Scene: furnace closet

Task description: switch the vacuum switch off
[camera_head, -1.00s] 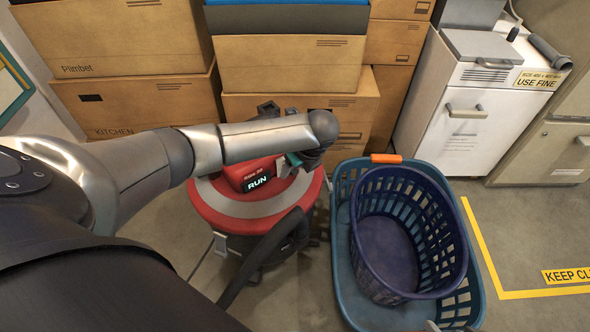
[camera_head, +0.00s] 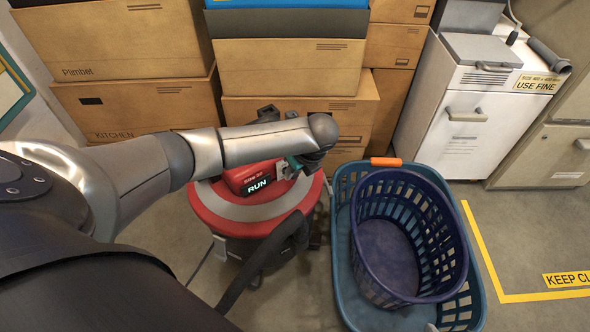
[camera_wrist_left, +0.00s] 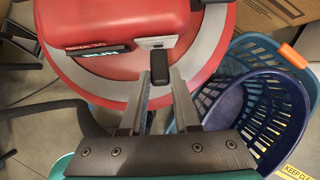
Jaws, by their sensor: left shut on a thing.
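The red vacuum (camera_head: 250,209) stands on the floor with a grey band around its top. Its small display (camera_head: 258,184) is lit and reads RUN. In the left wrist view the display (camera_wrist_left: 97,55) appears upside down beside a pale switch plate (camera_wrist_left: 155,42). A small black switch lever (camera_wrist_left: 159,66) stands out from that plate. My left gripper (camera_wrist_left: 160,80) is shut on the lever, with a fingertip on each side. In the head view my left gripper (camera_head: 290,166) is at the vacuum's top, mostly hidden under my wrist. My right gripper is not in view.
A blue basket (camera_head: 343,262) with a darker basket (camera_head: 385,240) inside stands close right of the vacuum. Cardboard boxes (camera_head: 290,67) are stacked behind it. A black hose (camera_head: 265,258) runs down its front. A white cabinet (camera_head: 462,130) stands at the back right. Floor inside the yellow line is clear.

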